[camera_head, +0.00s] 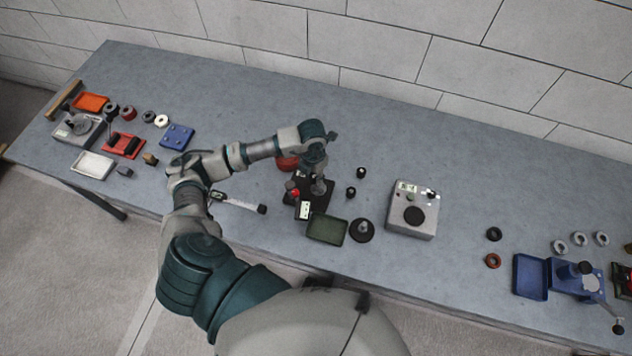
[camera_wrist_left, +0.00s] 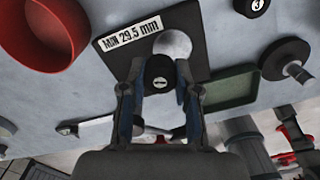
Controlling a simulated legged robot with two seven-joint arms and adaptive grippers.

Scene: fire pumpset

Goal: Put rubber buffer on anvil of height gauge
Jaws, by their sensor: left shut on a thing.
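My left gripper (camera_head: 318,186) is over the height gauge. It is shut on a black rubber buffer (camera_wrist_left: 158,82) with a small white mark on its end, seen between the fingertips (camera_wrist_left: 160,88) in the left wrist view. The height gauge's dark base plate (camera_wrist_left: 112,62) carries a label reading MIN 29.5 mm. Its round grey anvil (camera_wrist_left: 173,44) shows just beyond the fingertips; I cannot tell whether the buffer touches it. In the head view the arm partly hides the gauge. Two more black buffers stand to its right, one nearer (camera_head: 350,192) and one farther (camera_head: 361,172). My right gripper is not in view.
A green tray (camera_head: 326,229) and a black disc with a post (camera_head: 361,231) stand in front of the gauge. A red bowl (camera_head: 286,163) is behind it. A grey box with a display (camera_head: 413,210) stands to the right. The back of the table is mostly clear.

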